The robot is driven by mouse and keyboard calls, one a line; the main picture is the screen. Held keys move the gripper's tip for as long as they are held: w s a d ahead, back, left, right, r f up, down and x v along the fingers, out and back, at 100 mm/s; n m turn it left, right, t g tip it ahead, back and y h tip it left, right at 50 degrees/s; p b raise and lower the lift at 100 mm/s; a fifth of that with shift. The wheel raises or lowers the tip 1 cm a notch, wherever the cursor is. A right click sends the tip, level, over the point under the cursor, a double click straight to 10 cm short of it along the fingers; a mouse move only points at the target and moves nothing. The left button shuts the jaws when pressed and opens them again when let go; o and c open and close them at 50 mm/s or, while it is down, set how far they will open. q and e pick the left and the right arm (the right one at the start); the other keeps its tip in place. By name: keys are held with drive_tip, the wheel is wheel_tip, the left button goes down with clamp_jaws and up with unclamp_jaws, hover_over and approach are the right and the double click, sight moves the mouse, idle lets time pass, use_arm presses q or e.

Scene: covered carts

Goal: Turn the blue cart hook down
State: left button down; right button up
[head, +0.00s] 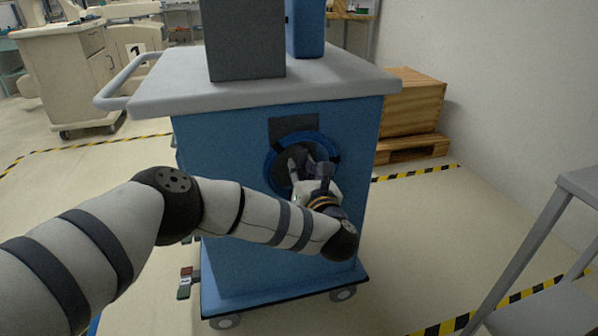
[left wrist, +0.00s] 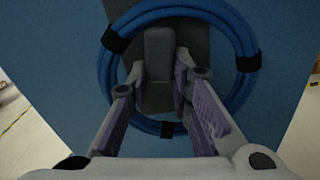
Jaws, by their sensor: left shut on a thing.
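The blue cart (head: 275,230) stands in front of me, with a dark grey mounting plate (head: 293,125) on its side panel. The cart hook (left wrist: 160,52) is a grey rounded bar on that plate, seen upright in the left wrist view. A coil of blue hose (head: 272,163) with black straps hangs around it; the coil also shows in the left wrist view (left wrist: 243,45). My left gripper (head: 306,165) is inside the ring of hose, its fingers (left wrist: 160,75) on both sides of the hook and shut on it. The gripper partly hides the hook in the head view. My right gripper is not in view.
Grey and blue boxes (head: 245,40) stand on the cart's grey top (head: 340,78). A push handle (head: 125,78) sticks out at left. Wooden crates (head: 412,100) stand behind right, a grey metal frame (head: 530,250) at front right. Open floor lies between.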

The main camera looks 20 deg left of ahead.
use_arm(q)
drive_tip(key=shift+w+d+n+b, duration=0.15)
drive_tip(key=shift+n+b, duration=0.1)
drive_tip(key=shift+n, duration=0.25)
drive_tip(key=shift+d+n+b, duration=0.15)
drive_tip(key=shift+n+b, duration=0.1)
drive_tip(key=shift+n, duration=0.25)
drive_tip(key=c, duration=1.4)
unclamp_jaws()
drive_tip(key=shift+c, duration=0.2)
